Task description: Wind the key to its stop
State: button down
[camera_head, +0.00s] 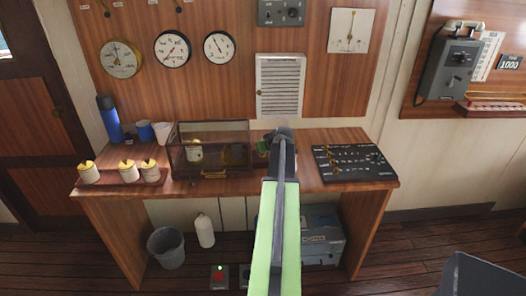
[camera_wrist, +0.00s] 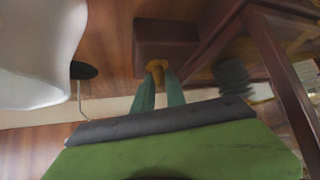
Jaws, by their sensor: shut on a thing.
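In the wrist view, a small brass-yellow key (camera_wrist: 155,67) projects from a dark brown block (camera_wrist: 166,40). My gripper (camera_wrist: 158,90) has its two teal fingers closed on the key. In the head view, my gripper (camera_head: 263,148) is at the desk, just right of a dark-framed clear case (camera_head: 212,170), and my arm hides the key and most of the fingers. A cream drum with a yellow top (camera_head: 194,151) shows inside the case. The key's turn angle and its stop cannot be made out.
A tray (camera_head: 152,182) with cream, yellow-topped cylinders stands left of the case. A black panel (camera_head: 352,163) lies to the right. In the wrist view, a dark ribbed stack (camera_wrist: 232,78) and the case frame (camera_wrist: 285,70) are close on the right, and a large white shape (camera_wrist: 35,50) on the left.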

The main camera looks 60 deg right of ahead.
jog(key=shift+m+g+h, duration=0.6)
jog(key=shift+m+h, duration=0.1)
jog(key=shift+m, duration=0.5)
jog(key=c, duration=1.4)
grip_release()
jog(key=shift+o, duration=0.2)
jog(key=p+v, duration=1.2)
jog(key=v, duration=0.5)
jog(key=shift+a, duration=0.3)
